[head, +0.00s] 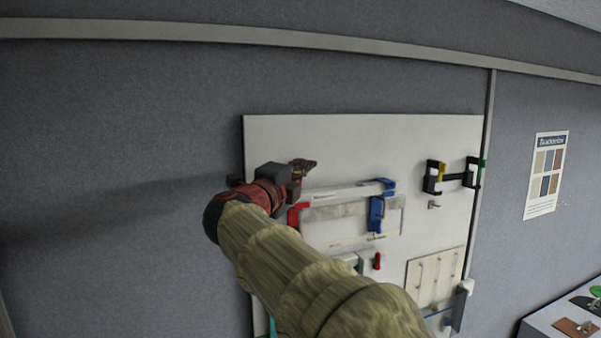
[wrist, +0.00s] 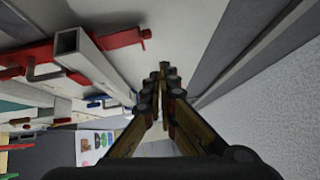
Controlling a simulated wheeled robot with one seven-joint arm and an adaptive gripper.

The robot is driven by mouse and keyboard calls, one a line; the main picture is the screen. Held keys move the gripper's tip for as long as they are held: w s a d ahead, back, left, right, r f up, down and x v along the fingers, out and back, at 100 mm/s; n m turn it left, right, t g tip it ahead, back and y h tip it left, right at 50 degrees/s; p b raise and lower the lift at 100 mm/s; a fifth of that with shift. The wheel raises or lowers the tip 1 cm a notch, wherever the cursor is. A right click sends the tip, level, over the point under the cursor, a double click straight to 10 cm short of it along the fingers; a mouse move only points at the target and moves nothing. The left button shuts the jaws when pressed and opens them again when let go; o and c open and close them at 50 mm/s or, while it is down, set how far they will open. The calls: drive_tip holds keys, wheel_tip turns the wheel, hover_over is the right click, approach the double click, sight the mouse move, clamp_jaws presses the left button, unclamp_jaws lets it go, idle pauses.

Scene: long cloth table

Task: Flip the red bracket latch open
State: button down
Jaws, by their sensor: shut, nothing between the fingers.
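The red bracket (head: 295,217) is on the white board in the head view, at the left end of a pale bar, mostly hidden behind my arm. In the wrist view the red bracket (wrist: 118,41) is at the upper left, a long red piece with a grey square bar across it. Whether its latch is open or shut is unclear. My gripper (head: 303,166) is above and beside the bracket in the head view. In the wrist view my gripper (wrist: 164,72) has its fingertips together, empty, to the right of the red bracket and apart from it.
The white board (head: 360,140) hangs on a grey partition. A blue bracket (head: 377,212) is at the bar's right end, with black clamps (head: 433,176) further right. A small red handle (head: 377,261) is below. The board's upper part is clear.

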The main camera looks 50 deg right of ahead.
drive_tip(key=r+b+v, duration=0.1)
drive_tip(key=b+v, duration=0.1)
drive_tip(key=v, duration=0.8)
drive_tip(key=shift+r+b, duration=0.25)
drive_tip(key=shift+b, duration=0.05)
